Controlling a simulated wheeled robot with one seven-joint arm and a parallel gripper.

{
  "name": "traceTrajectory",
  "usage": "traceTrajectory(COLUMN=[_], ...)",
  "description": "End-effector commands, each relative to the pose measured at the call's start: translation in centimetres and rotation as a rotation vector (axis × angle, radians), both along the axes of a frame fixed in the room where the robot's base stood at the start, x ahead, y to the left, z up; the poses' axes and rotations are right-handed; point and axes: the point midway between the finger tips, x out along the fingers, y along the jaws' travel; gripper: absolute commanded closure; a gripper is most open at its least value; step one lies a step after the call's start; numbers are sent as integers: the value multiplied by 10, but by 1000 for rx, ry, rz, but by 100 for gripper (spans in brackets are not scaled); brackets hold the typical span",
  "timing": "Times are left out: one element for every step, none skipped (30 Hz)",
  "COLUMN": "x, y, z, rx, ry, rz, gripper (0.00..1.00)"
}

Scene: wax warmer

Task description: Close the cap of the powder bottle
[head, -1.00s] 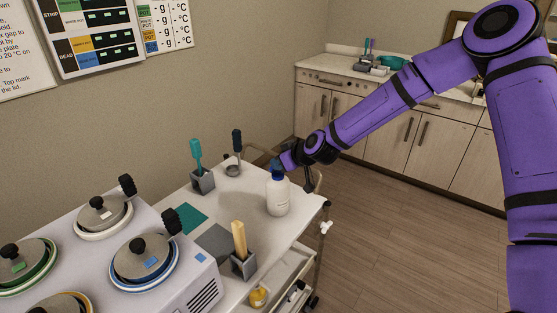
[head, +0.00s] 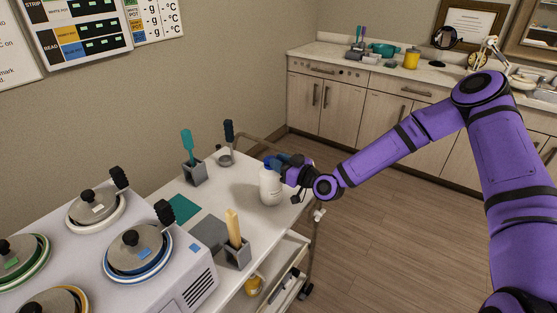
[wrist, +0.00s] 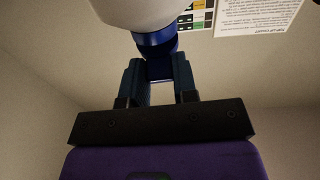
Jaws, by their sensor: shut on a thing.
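The powder bottle (head: 271,187) is white and stands upright near the right edge of the white cart top. Its blue cap (head: 271,162) is at the top, partly hidden by my gripper (head: 283,165), which reaches in from the right. In the wrist view the white bottle body (wrist: 150,10) shows at the top edge, with the blue cap (wrist: 157,42) below it. My gripper (wrist: 158,64) has its two dark fingers on either side of the cap and is shut on it. I cannot tell how the cap sits on the bottle neck.
A teal-handled tool in a grey holder (head: 194,173) and a dark-handled tool in a cup (head: 226,158) stand behind. A holder with wooden sticks (head: 237,256) is in front. The wax warmer (head: 190,275) fills the left. Open floor (head: 400,230) lies right of the cart.

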Motion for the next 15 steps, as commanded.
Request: traceTrajectory(x=[0, 0, 0, 0, 0, -1, -1, -1, -1, -1, -1, -1, -1, -1, -1], y=[0, 0, -1, -1, -1, -1, -1, -1, -1, -1, -1, -1, -1, -1, -1], z=[-2, -2, -3, -3, -3, -3, -3, -3, -3, -3, -3, -3, -3, -3, -3], rx=[7, 11, 15, 18, 21, 23, 24, 25, 26, 26, 26, 26, 26, 26, 26], ry=[-5, -10, -14, -17, -19, -21, -22, -23, -24, -24, -24, -24, -24, -24, -24], rz=[0, 0, 0, 0, 0, 0, 0, 0, 0, 0, 0, 0, 0, 0, 0], gripper=[97, 97, 97, 97, 97, 97, 97, 97, 97, 97, 97, 97, 97, 97, 97])
